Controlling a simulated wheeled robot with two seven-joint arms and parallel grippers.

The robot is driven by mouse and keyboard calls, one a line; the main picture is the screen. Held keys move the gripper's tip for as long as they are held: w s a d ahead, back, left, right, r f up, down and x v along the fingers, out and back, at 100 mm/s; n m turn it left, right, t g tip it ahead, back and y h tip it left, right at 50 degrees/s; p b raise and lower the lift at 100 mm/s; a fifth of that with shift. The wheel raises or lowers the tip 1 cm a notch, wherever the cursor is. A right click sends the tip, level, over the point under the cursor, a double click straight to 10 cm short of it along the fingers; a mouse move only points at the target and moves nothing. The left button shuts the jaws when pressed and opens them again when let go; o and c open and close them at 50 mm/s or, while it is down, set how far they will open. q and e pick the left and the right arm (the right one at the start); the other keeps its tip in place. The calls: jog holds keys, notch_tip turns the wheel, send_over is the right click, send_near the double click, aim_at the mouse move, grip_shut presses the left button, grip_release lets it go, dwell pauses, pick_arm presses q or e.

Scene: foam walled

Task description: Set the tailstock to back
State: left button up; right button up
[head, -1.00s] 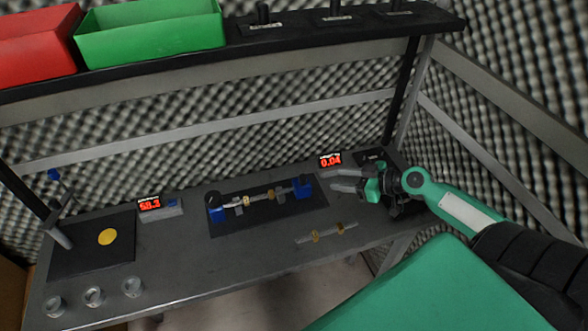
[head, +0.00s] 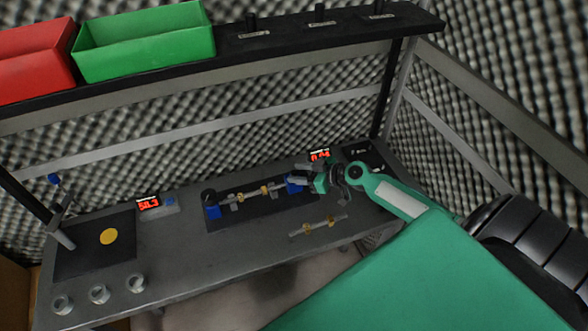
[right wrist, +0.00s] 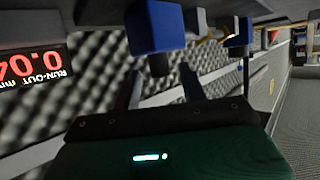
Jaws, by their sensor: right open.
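The tailstock is the blue block (head: 293,189) at the right end of the centre fixture on the bench, partly hidden by my right gripper (head: 301,175). In the right wrist view, which looks upside down, a blue block (right wrist: 155,25) with a dark round stub hangs close ahead of my right gripper (right wrist: 162,80). Its open fingers appear on either side of the stub; I cannot tell whether they touch it. A shaft (head: 250,193) with brass collars spans the fixture to the blue left-end block (head: 213,211). My left gripper is not in view.
A run-out display (head: 319,155) stands just behind my gripper; another display (head: 148,203) is left. A loose shaft with brass rings (head: 318,226) lies in front. Clear cups (head: 99,294) stand front left. Green (head: 145,45) and red (head: 35,60) bins sit on the shelf above.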

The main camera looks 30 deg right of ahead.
jog(key=shift+x, duration=1.05)
jog(key=shift+c, duration=0.2)
grip_shut()
jog(key=d+b, duration=0.1)
jog(key=b, duration=0.1)
jog(key=shift+s+d+f+b, duration=0.2)
jog(key=shift+d+f+b, duration=0.1)
jog(key=shift+d+b, duration=0.1)
jog(key=shift+s+d+r+b, duration=0.1)
jog(key=shift+s+d+b, duration=0.05)
jog(key=shift+d+b, duration=0.35)
jog(key=shift+r, duration=0.2)
